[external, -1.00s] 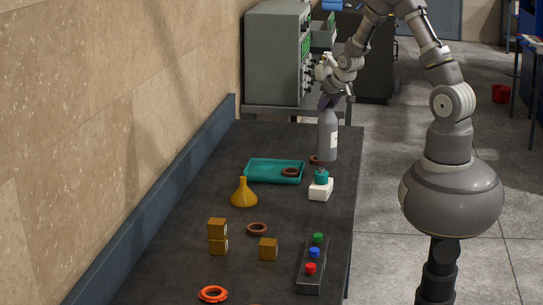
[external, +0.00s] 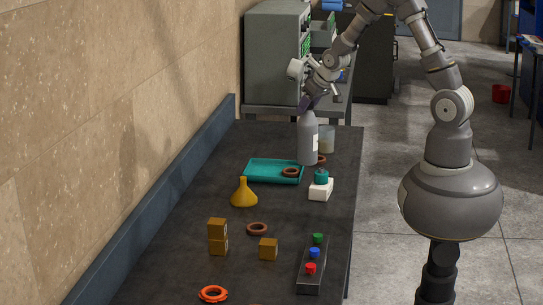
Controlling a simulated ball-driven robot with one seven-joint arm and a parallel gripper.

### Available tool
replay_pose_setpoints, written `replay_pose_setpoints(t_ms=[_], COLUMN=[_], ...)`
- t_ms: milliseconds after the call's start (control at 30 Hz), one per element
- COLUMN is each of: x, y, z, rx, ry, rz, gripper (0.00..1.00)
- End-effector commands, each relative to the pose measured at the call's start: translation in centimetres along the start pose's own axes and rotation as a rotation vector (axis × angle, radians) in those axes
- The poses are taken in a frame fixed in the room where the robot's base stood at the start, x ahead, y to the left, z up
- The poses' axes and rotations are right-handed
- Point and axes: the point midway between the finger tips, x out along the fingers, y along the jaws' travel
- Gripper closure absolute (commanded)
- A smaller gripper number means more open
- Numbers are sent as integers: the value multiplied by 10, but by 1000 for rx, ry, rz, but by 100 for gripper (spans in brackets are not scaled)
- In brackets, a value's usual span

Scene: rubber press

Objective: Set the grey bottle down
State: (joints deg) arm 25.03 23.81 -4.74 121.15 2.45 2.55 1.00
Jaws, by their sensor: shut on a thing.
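The grey bottle (external: 308,142) is upright near the far end of the dark table (external: 190,215), with a pale label on its side. My gripper (external: 309,101) is above it and shut on its neck; the dark purple fingers hide the bottle's top. The bottle's base shows close to the far right corner of the teal tray (external: 250,179). I cannot tell whether the base touches the table or hangs just above it.
A translucent cup (external: 326,140) stands just right of the bottle, and a brown ring (external: 321,159) lies by its base. A white block with a teal top (external: 321,190) and a yellow funnel (external: 243,194) stand nearer. The table's far left is clear.

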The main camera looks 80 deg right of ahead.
Motion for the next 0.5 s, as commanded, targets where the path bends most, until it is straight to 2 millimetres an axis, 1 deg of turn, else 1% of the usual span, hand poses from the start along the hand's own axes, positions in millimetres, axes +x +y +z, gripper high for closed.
replay_pose_setpoints(t_ms=[33, 167, 200, 267, 300, 400, 500], x=[2, 1, 0, -1, -3, -7, -12], y=[-18, -67, -83, -106, -121, -155, -184], z=[4, 16, 20, 28, 34, 49, 63], rx=[-32, -118, -146, -187, -215, -281, -339], ry=[2, 1, 1, 2, 1, 1, 0], rz=[-21, -76, -94, -120, -138, -180, -217], gripper=[100, 100, 100, 100, 100, 100, 100])
